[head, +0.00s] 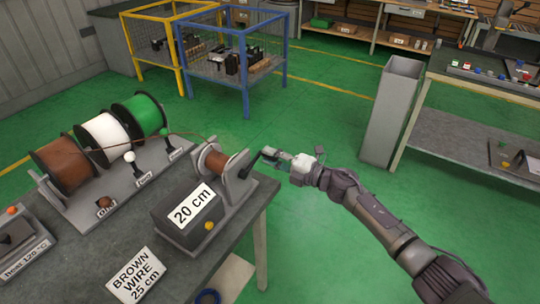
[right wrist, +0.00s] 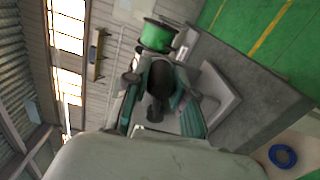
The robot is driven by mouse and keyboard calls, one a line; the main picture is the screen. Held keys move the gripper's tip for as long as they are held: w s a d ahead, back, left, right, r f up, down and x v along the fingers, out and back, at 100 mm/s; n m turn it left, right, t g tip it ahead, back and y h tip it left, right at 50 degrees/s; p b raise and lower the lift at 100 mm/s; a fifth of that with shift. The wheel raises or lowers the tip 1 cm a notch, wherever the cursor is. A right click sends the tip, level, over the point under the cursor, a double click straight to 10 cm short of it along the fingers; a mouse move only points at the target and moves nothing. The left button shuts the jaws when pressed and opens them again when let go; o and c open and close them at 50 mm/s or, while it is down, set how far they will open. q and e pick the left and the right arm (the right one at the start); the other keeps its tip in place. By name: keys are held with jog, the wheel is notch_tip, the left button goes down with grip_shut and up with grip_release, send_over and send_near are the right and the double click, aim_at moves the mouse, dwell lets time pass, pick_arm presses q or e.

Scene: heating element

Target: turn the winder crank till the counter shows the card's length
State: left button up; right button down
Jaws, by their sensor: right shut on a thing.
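The winder (head: 240,187) stands near the right edge of the grey bench, with brown wire wound on its small drum (head: 216,161). Its counter (head: 194,205) reads 20 cm. The card (head: 136,275) in front reads BROWN WIRE 25 cm. The dark crank (head: 250,164) is on the winder's right side, its arm slanting up to the right. My right gripper (head: 271,154) is shut on the crank's handle. The right wrist view shows the dark handle (right wrist: 160,78) between the fingers. My left gripper is not in view.
Brown, white and green wire spools (head: 138,115) stand on a rack behind the winder, with a brown wire running to the drum. A heater box (head: 22,232) sits at the left. Blue and yellow cages (head: 245,75) stand beyond.

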jog(key=shift+w+d+f+m, duration=0.1)
jog(key=shift+f+m, duration=0.4)
jog(key=shift+f, duration=0.1)
jog(key=shift+f+b, duration=0.35)
jog(key=shift+b, duration=0.15)
jog(key=shift+f, duration=0.2)
jog(key=c, duration=0.9)
grip_release()
jog(key=shift+c, duration=0.2)
jog(key=shift+r, duration=0.15)
jog(key=v, duration=1.2)
